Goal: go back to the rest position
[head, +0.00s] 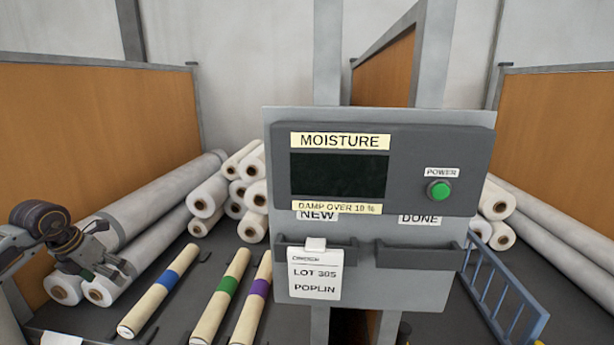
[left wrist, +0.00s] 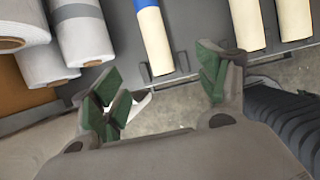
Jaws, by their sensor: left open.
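My left gripper (head: 112,268) is at the lower left of the head view, in front of the large grey rolls. In the left wrist view its two green-padded fingers (left wrist: 160,92) are spread apart with nothing between them. The floor and the edge of the dark table show beyond the fingers. My right gripper is in neither view.
Cream rolls with blue (head: 168,281), green (head: 229,285) and purple (head: 259,288) bands lie on the dark table. White rolls (head: 208,196) are stacked behind. A moisture panel (head: 340,170) with a poplin card (head: 315,275) stands centrally. A blue rack (head: 500,290) is at right.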

